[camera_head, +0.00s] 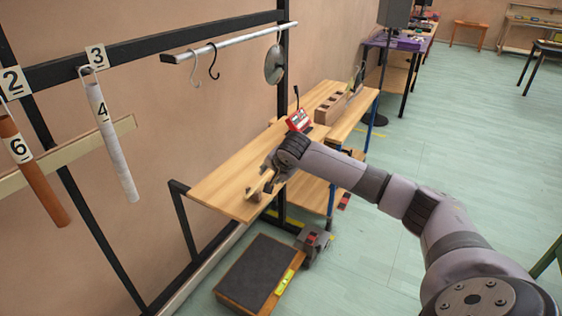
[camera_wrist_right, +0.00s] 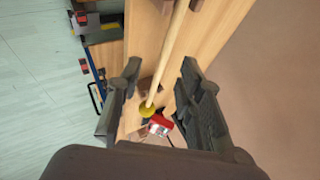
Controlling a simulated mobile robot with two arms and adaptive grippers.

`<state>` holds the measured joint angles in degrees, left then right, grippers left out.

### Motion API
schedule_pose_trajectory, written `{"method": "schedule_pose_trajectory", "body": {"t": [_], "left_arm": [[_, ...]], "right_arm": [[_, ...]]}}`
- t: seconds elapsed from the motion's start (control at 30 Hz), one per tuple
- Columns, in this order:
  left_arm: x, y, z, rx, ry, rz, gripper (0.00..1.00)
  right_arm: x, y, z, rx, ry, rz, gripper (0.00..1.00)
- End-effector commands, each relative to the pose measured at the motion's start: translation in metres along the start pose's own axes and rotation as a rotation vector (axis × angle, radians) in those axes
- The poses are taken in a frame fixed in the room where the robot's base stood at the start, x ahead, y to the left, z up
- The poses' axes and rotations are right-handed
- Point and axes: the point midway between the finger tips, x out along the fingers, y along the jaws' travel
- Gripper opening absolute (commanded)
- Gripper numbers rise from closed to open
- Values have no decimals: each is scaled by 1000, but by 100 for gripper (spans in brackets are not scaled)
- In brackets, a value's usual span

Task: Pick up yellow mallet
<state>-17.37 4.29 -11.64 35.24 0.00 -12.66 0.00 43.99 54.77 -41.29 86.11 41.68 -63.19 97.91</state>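The yellow mallet shows in the right wrist view as a long pale wooden handle (camera_wrist_right: 171,45) with a small round yellow head (camera_wrist_right: 147,109) at its lower end. It lies over the wooden table, between my fingers as seen from the wrist. My right gripper (camera_wrist_right: 160,65) is open, with one dark finger on each side of the handle and visible gaps. In the head view my right gripper (camera_head: 264,182) is low over the near part of the wooden table (camera_head: 228,186). The mallet is not clear there, largely hidden by my gripper. My left gripper is not in view.
A red device (camera_head: 298,121) stands on the table just beyond my right gripper. A brown block with hollows (camera_head: 331,108) is farther back. Numbered tubes (camera_head: 110,142) and a metal disc (camera_head: 274,64) hang at left. A dark-topped platform (camera_head: 256,272) lies on the floor.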

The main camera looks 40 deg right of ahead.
Motion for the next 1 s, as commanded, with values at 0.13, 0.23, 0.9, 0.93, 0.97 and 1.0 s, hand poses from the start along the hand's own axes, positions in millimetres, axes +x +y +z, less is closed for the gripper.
{"method": "schedule_pose_trajectory", "body": {"t": [0.13,0.23,0.9,0.93,0.97,1.0], "left_arm": [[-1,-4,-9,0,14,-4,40],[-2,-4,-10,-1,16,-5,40],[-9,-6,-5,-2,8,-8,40],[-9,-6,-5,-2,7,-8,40],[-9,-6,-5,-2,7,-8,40],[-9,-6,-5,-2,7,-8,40]], "right_arm": [[10,0,0,-1,1,0,34],[15,-1,0,0,0,0,34],[63,-7,5,-2,0,0,34],[63,-7,5,-2,0,0,34],[63,-7,5,-2,0,0,34],[63,-7,5,-2,0,0,31]]}}
